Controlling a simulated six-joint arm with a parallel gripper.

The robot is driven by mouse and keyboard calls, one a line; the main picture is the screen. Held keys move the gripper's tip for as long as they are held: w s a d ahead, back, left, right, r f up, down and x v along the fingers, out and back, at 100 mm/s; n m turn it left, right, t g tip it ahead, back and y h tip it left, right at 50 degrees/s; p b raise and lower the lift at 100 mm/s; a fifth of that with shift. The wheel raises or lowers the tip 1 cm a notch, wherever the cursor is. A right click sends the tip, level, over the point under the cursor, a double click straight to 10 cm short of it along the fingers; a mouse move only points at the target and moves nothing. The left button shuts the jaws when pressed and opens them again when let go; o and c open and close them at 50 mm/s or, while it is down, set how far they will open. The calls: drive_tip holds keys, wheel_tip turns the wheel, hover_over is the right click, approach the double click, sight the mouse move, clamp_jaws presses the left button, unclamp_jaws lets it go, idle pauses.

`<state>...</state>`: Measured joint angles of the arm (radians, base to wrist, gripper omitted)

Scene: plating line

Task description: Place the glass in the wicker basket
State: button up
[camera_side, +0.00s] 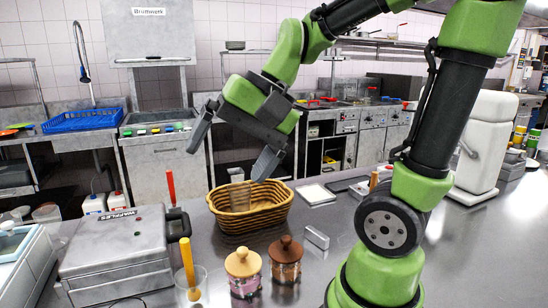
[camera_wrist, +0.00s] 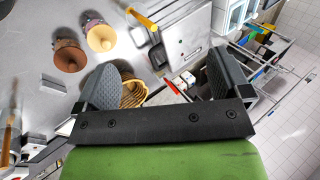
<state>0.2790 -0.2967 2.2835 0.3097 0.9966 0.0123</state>
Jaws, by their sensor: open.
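The wicker basket (camera_side: 262,218) stands on the steel counter in the middle of the side view. A clear glass (camera_side: 239,196) shows inside its left part, looking roughly upright, with its lower part hard to make out through the rim. My gripper (camera_side: 234,146) is open above the basket, its fingers wide apart and nothing between them. The right finger's tip is close above the basket's opening. In the wrist view my gripper (camera_wrist: 162,85) is also open and empty. Part of the basket (camera_wrist: 133,95) shows beside the left finger, and I cannot make out the glass there.
A container with a yellow-handled utensil (camera_side: 188,262) stands in front. Two lidded jars (camera_side: 243,272) (camera_side: 285,262) and a small metal block (camera_side: 316,238) stand near the basket's front.

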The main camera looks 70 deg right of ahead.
drive_tip(key=s+a+n+t+h, duration=0.1)
drive_tip(key=s+n, duration=0.5)
drive_tip(key=s, duration=0.1)
drive_tip(key=shift+a+r+t+h, duration=0.3)
drive_tip(key=shift+r+t, duration=0.05)
drive_tip(key=shift+t, duration=0.05)
